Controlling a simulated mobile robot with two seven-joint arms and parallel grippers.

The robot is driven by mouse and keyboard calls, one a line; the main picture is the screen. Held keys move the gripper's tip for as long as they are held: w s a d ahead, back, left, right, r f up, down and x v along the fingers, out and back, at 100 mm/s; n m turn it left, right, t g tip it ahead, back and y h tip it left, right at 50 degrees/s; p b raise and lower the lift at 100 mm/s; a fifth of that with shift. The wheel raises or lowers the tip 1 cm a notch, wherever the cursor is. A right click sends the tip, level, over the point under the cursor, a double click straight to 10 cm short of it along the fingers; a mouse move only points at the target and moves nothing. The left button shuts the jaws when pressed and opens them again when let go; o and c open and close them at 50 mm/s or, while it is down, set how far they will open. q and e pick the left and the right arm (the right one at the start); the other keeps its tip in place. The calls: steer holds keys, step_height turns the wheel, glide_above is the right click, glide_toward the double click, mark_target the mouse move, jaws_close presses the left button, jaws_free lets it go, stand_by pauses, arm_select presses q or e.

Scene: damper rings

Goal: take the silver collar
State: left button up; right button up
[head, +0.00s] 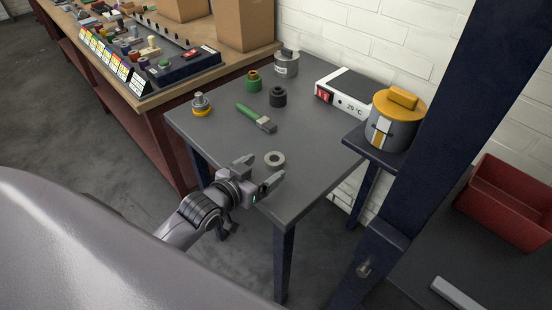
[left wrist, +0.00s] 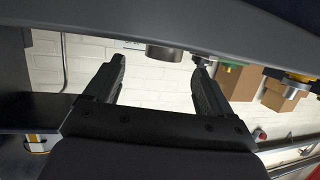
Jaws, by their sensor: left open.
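The silver collar (head: 274,159) is a short grey ring with a dark hole, lying flat near the front corner of the dark grey table (head: 318,150). My left gripper (head: 259,171) is open at the table's front edge, its fingers pointing at the collar, one on each side of the near part. Nothing is held. The left wrist view is upside down and shows both open fingers (left wrist: 160,85) with a grey round part (left wrist: 165,51) between and beyond them; I cannot tell whether it is the collar. My right gripper is not in view.
Behind the collar are a green brush (head: 256,117), a black ring (head: 278,96), a green ring (head: 254,80), a silver canister (head: 286,63) and a yellow-based silver piece (head: 201,104). A white box (head: 343,97) stands right, near a yellow-topped pot (head: 394,122). A dark post (head: 459,120) rises at right.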

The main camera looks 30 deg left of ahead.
mark_target(278, 156)
arm_select(q)
steer(key=x, duration=0.3)
steer(key=shift+w+a+r, duration=0.1)
steer(key=shift+w+a, duration=0.1)
steer(key=shift+w, duration=0.05)
steer(key=shift+x, duration=0.8)
steer(key=c, duration=1.4)
steer(key=shift+o, duration=0.2)
